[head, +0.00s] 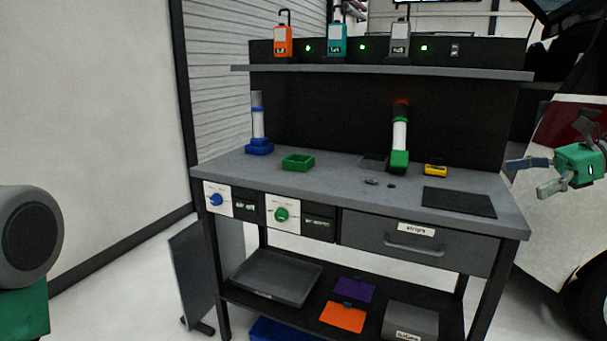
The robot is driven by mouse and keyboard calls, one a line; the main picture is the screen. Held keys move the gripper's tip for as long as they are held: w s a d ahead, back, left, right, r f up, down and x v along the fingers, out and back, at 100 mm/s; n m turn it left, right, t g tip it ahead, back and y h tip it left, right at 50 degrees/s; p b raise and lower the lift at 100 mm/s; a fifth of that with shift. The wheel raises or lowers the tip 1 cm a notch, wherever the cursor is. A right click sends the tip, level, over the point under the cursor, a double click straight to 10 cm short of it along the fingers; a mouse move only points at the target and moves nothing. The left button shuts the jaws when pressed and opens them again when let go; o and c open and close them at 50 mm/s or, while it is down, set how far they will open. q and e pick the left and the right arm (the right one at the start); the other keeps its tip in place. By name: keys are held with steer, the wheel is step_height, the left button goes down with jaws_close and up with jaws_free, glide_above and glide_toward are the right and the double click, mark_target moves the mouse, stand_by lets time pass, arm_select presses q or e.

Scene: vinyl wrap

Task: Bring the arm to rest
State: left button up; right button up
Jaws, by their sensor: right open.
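My right gripper (532,176) is at the right edge of the head view, with a green body and grey fingers pointing left. Its fingers are spread apart with nothing between them. It hangs in the air beside the right end of the workbench (330,187), apart from it. My left gripper is not in view; only a grey and green part of my left arm (28,240) shows at the left edge.
The bench holds a blue-based stand (259,146), a green tray (298,162), a green-and-white tool (399,150), a yellow item (435,170) and a dark mat (459,202). A shelf (390,70) hangs above. A red-and-white car (545,225) stands close behind my right gripper.

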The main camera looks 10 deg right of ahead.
steer(key=w+a+f+m+t+y+p, duration=0.1)
steer(key=w+a+f+m+t, duration=0.15)
steer(key=a+m, duration=0.5)
steer(key=w+a+f+m+t+y, duration=0.1)
steer(key=w+a+f+m, duration=0.1)
steer(key=a+f+m, duration=0.35)
steer(key=s+a+f+m+t+h, duration=0.2)
steer(key=a+f+m+h, duration=0.2)
steer(key=a+f+m, duration=0.75)
steer(key=s+f+m+g+h+p, duration=0.2)
steer(key=s+f+m+g+h, duration=0.3)
steer(key=s+f+m, duration=1.25)
arm_select(q)
steer(key=r, duration=0.3)
steer(key=shift+s+d+r, duration=0.2)
steer(key=shift+s+r, duration=0.1)
steer(key=shift+s, duration=0.1)
arm_select(e)
steer(key=s+d+f+m+g+h, duration=0.1)
steer(key=s+f+m+g+h, duration=0.1)
steer(key=s, duration=0.8)
steer(key=s+d+f+m+g+h, duration=0.1)
steer(key=s+m, duration=0.4)
steer(key=s, duration=0.5)
steer(key=f+g+h, duration=0.1)
steer(key=h, duration=0.1)
steer(key=shift+s+d+m+g+h, duration=0.3)
steer(key=shift+s+d+g, duration=0.05)
steer(key=shift+s, duration=0.05)
steer(key=shift+w, duration=0.1)
